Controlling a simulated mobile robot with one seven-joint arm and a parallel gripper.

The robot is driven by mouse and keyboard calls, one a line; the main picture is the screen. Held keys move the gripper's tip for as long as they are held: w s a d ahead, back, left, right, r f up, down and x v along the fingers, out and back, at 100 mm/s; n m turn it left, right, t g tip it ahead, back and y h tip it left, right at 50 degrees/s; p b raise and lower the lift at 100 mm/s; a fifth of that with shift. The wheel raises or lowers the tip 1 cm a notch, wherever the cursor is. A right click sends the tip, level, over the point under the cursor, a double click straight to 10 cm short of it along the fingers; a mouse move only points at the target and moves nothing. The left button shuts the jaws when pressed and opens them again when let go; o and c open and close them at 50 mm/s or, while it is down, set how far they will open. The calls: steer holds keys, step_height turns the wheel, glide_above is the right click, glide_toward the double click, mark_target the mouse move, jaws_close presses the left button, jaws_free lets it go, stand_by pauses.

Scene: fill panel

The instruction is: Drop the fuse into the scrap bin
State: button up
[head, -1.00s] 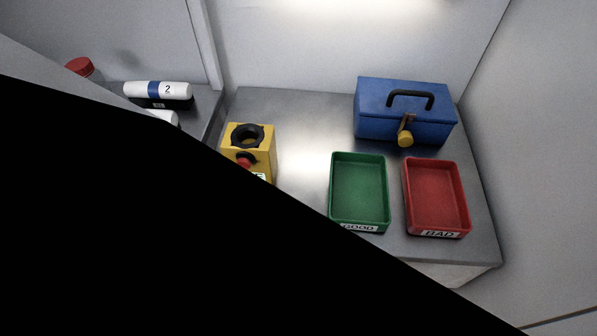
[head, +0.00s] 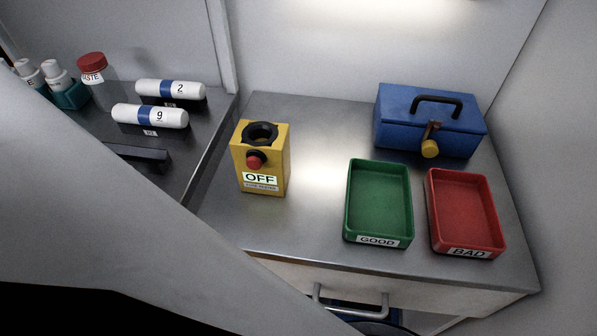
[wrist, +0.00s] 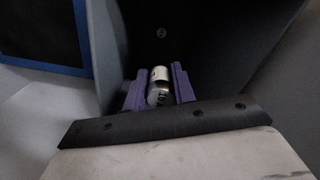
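The fuse (wrist: 160,84), a small cylinder with a pale band and a metallic end, sits between the two purple fingers of my gripper (wrist: 159,85) in the wrist view. The fingers appear closed on its sides. The gripper and the fuse are outside the head view. No bin labelled scrap is readable. In the head view, a blue-edged object (head: 347,311) with a dark rounded rim shows partly below the counter, behind the drawer handle; I cannot tell whether it is the bin. A dark space lies beyond the fuse in the wrist view.
The counter (head: 310,235) holds a yellow OFF box (head: 278,160), a green GOOD tray (head: 408,205), a red BAD tray (head: 432,215) and a blue toolbox (head: 395,130). My arm covers the lower left.

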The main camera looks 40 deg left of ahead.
steer(key=o, duration=0.4)
steer(key=shift+o, duration=0.2)
step_height(320, 180, up, 8)
steer(key=shift+f+p, duration=0.2)
steer(key=shift+p, duration=0.2)
steer(key=shift+s, duration=0.1)
